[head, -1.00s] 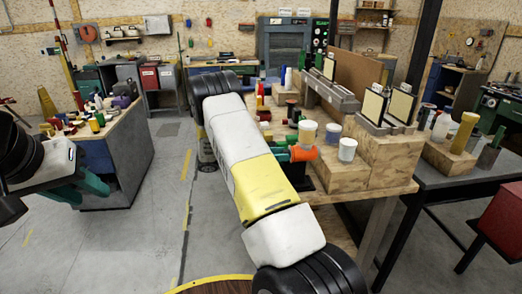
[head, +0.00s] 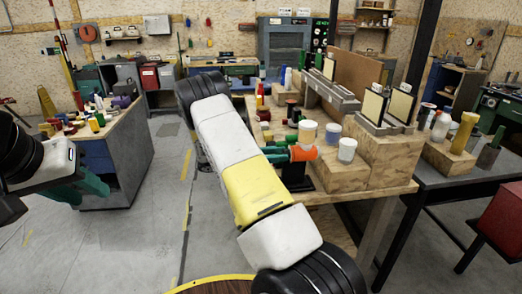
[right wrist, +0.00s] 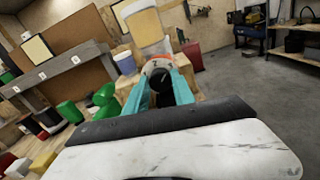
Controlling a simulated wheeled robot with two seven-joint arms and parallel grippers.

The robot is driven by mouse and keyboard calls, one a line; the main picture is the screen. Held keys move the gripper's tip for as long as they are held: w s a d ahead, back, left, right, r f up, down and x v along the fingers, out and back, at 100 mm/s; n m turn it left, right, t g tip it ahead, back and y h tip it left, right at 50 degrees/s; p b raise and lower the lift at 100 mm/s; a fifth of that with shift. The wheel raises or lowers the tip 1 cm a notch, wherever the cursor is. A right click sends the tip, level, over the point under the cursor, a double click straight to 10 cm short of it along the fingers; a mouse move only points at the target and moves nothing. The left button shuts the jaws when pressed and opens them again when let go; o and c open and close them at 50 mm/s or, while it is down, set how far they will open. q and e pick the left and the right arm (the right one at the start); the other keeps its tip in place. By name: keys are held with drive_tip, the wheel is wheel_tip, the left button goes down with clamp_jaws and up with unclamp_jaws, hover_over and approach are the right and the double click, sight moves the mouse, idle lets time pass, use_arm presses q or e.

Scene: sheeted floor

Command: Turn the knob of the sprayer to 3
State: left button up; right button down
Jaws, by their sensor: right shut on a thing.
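The sprayer's orange end (head: 305,153) shows above the wooden workbench in the head view, just left of a white-lidded jar. My right gripper (head: 283,155), with green-teal fingers, is at its left side. In the right wrist view the teal fingers (right wrist: 162,85) are shut around a dark round part, which looks like the sprayer's knob (right wrist: 161,78). An orange and white rim (right wrist: 160,61) shows just beyond it. No number on the knob can be read. My left gripper (head: 92,185) hangs at the left, away from the sprayer; its finger gap is unclear.
Jars (head: 347,149) stand close right of the sprayer on wooden blocks. Green objects (right wrist: 70,111) lie left of the right gripper in the wrist view. A grey rack (head: 333,92) stands behind. A cluttered side bench (head: 125,150) is at left, with clear floor between.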

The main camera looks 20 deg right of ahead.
drive_tip(key=shift+m, duration=1.5)
drive_tip(key=c, duration=1.1)
unclamp_jaws()
drive_tip(key=shift+o, duration=0.2)
drive_tip(key=v, duration=0.8)
drive_tip(key=shift+s, duration=0.1)
